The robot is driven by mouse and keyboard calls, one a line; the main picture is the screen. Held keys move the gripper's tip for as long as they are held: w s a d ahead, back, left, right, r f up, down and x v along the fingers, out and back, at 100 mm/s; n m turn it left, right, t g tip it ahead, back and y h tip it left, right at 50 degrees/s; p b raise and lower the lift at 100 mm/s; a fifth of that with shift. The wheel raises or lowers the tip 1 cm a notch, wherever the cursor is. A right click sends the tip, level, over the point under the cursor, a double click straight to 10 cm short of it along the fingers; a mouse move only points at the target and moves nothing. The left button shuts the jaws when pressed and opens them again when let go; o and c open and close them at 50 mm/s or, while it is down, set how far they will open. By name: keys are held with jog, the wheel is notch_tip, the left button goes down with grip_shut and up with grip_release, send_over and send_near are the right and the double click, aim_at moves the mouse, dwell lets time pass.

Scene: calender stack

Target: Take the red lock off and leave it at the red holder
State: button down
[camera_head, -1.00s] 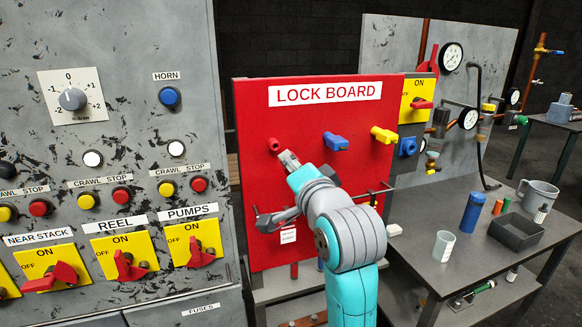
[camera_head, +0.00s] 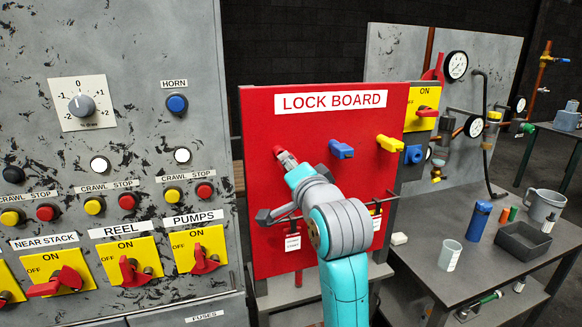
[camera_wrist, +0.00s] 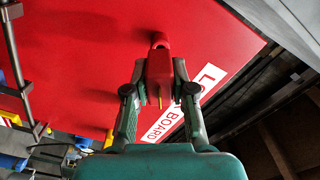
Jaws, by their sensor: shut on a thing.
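The red lock (camera_wrist: 158,68) is a small red block with a rounded far end and a thin brass-coloured pin pointing towards the wrist camera. My gripper (camera_wrist: 159,91) is shut on it, one finger on each side. In the head view the red lock (camera_head: 278,150) shows just beyond my gripper (camera_head: 287,159), at the upper left of the red lock board (camera_head: 262,215). Its rounded end lies against the board's face in the wrist view; I cannot tell whether it is still attached. I cannot make out a separate red holder.
A blue block (camera_head: 341,150) and a yellow block (camera_head: 389,143) stick out from the board to the right. A dark rail with hanging tags crosses the board below, behind my arm. A grey switch panel (camera_head: 140,205) stands left and a cluttered table (camera_head: 412,266) right.

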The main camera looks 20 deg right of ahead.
jog(key=c, duration=1.6)
grip_release()
grip_shut()
jog(key=shift+w, duration=1.6)
jog(key=o, duration=1.1)
grip_release()
jog(key=shift+s, duration=0.1)
jog(key=s, duration=0.6)
jog(key=shift+s, duration=0.4)
